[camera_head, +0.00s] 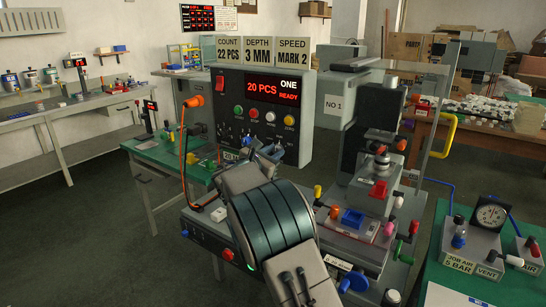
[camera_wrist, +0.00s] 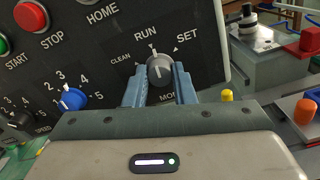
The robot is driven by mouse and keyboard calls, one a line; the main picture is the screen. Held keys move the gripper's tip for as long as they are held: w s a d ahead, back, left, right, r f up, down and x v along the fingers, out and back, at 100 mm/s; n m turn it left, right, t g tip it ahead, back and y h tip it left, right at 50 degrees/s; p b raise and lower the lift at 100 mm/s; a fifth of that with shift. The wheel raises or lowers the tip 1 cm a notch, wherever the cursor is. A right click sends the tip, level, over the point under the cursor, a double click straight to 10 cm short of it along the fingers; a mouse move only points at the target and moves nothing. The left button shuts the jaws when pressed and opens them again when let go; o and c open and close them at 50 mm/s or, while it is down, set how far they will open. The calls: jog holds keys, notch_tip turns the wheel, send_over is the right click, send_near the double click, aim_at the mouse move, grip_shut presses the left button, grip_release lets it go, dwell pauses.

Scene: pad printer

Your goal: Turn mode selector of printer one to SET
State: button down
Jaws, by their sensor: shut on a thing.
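The mode selector (camera_wrist: 160,70) is a grey knob on the dark panel of printer one (camera_head: 265,105), with CLEAN at its left, RUN above and SET at its upper right. Its pale pointer mark appears to point up, near RUN. My gripper (camera_wrist: 158,82) has its two blue fingers on either side of the knob and is shut on it. In the head view my gripper (camera_head: 264,158) is at the lower part of the panel, and the knob is hidden behind it. The display reads "20 PCS ONE READY".
The printer's pad unit (camera_head: 375,190) stands to the right. A green table with a gauge (camera_head: 491,216) is at the far right.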

jog(key=m+b, duration=0.8)
jog(key=b, duration=0.3)
jog(key=shift+f, duration=0.2)
jog(key=shift+r+m+b, duration=0.2)
jog(key=shift+m+b, duration=1.2)
jog(key=shift+b, duration=0.05)
jog(key=shift+r, duration=0.1)
jog(key=c, duration=1.2)
grip_release()
jog(key=shift+a, duration=0.1)
